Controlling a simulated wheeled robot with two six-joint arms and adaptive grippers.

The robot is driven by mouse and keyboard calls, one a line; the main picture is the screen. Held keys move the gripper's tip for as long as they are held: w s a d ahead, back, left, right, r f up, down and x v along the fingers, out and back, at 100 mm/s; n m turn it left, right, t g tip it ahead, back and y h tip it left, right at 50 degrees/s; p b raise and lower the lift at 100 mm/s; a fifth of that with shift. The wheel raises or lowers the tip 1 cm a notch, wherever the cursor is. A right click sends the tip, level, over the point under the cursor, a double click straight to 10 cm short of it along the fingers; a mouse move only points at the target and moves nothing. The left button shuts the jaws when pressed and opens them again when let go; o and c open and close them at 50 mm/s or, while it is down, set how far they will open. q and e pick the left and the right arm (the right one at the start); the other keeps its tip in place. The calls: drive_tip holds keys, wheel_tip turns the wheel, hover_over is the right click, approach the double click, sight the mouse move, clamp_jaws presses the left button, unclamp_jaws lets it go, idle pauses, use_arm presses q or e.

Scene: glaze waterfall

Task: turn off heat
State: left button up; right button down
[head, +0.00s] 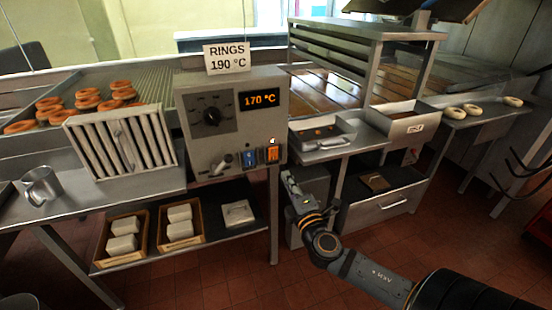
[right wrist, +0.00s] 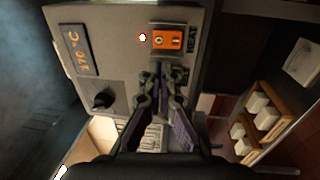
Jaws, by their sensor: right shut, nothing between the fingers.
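The grey control box (head: 232,120) has a dial (head: 212,114), a lever (head: 221,165) and a display (head: 262,100) reading 170 °C. Low on its right side is an orange lit rocker switch (head: 272,154), labelled HEAT in the right wrist view (right wrist: 167,40). A small lamp (right wrist: 142,37) beside it glows. A blue switch (head: 249,158) is left of it in the head view; my gripper covers it in the wrist view. My right gripper (head: 287,175) is shut and empty, its tips (right wrist: 160,72) close to the orange switch; contact cannot be told. My left gripper is out of view.
A sign (head: 227,57) reading RINGS 190 °C stands on the box. A slatted rack (head: 120,145) and metal jug (head: 41,185) are left of it. A metal tray (head: 322,142) is to the right. Wooden crates (head: 98,250) sit on the lower shelf.

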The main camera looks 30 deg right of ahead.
sight(273, 151)
drive_tip(key=p+x, duration=0.2)
drive_tip(key=x, duration=0.7)
drive_tip(key=shift+w+r, duration=0.1)
drive_tip(key=shift+r, duration=0.05)
drive_tip(key=shift+w, duration=0.3)
drive_tip(key=shift+w+d+r, duration=0.1)
drive_tip(key=shift+w, duration=0.1)
drive_tip(key=shift+p, duration=0.3)
